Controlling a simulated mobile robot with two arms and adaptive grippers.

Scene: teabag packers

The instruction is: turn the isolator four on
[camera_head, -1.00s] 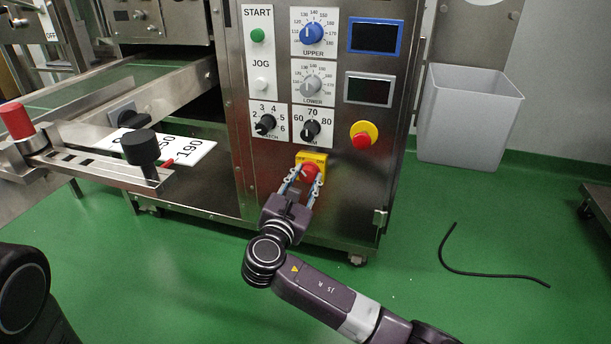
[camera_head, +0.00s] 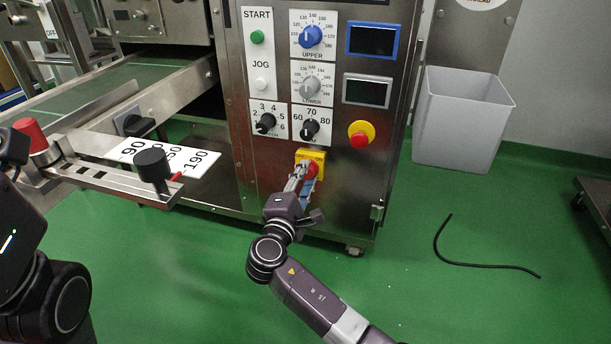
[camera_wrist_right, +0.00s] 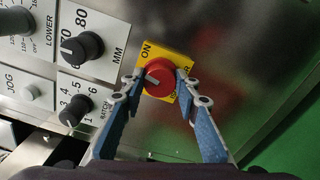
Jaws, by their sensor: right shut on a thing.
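The isolator is a red rotary knob (camera_head: 309,169) on a yellow plate (camera_head: 318,156), low on the machine's steel front panel. In the right wrist view the red knob (camera_wrist_right: 160,84) carries a pale mark, and the yellow plate (camera_wrist_right: 176,58) shows "ON" at its upper left; other lettering is partly covered by a finger. My right gripper (camera_head: 303,172) is shut on the knob, with one blue-grey finger on each side; it also shows in the right wrist view (camera_wrist_right: 159,80). In the head view it looks turned, its fingers nearly overlapping. My left arm shows at the left edge; its gripper is not visible.
Above the isolator are the batch dial (camera_head: 265,122), the MM dial (camera_head: 311,127) and a red emergency button (camera_head: 359,139) on yellow. A conveyor bracket with a black knob (camera_head: 152,164) juts out left. A grey bin (camera_head: 462,120) and black hose (camera_head: 480,264) are right.

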